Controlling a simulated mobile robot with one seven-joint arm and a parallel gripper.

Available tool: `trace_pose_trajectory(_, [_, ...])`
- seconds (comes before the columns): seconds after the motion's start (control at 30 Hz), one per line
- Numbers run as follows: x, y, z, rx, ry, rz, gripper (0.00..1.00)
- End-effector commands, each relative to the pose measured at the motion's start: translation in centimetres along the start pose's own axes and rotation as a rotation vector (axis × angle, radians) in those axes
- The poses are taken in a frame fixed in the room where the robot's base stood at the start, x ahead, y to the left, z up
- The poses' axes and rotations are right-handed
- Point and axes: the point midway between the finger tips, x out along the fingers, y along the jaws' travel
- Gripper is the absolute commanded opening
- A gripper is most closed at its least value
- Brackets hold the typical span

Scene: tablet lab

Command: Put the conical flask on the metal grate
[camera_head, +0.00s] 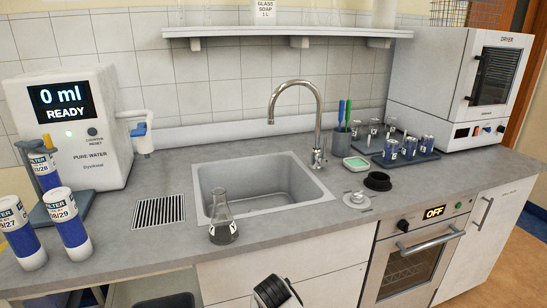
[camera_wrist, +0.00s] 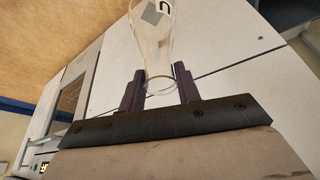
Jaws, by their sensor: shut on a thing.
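A conical flask (camera_head: 222,222) of clear glass, dark near its base, shows upright at the sink's front left corner in the head view; no jaws are visible around it there. In the wrist view, the glass flask (camera_wrist: 153,45) with a grey marked patch is between the two dark jaws of my gripper (camera_wrist: 160,88), held near its narrow end. I cannot tell whether both views show the same flask. The metal grate (camera_head: 158,211), a slatted rectangle, lies bare on the counter left of the sink.
The sink (camera_head: 265,182) and its tall tap (camera_head: 317,125) are right of the grate. Filter cylinders (camera_head: 68,225) and the water purifier (camera_head: 75,125) stand left. A black ring (camera_head: 377,181) and the blue vial tray (camera_head: 405,157) are right. The counter around the grate is clear.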

Motion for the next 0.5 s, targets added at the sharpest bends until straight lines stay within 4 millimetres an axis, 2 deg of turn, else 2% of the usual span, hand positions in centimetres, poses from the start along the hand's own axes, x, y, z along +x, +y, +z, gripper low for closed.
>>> trace_pose_trajectory(0.03, [1.5,0.0,0.8,0.002,-0.005,-0.004,0.00])
trace_pose_trajectory(0.3, [8.3,0.1,4.0,-0.018,-0.003,-0.008,0.00])
trace_pose_trajectory(0.47, [11.9,0.1,5.6,-0.029,-0.002,-0.011,0.00])
trace_pose_trajectory(0.5, [11.5,0.1,5.2,-0.038,0.006,-0.009,0.00])
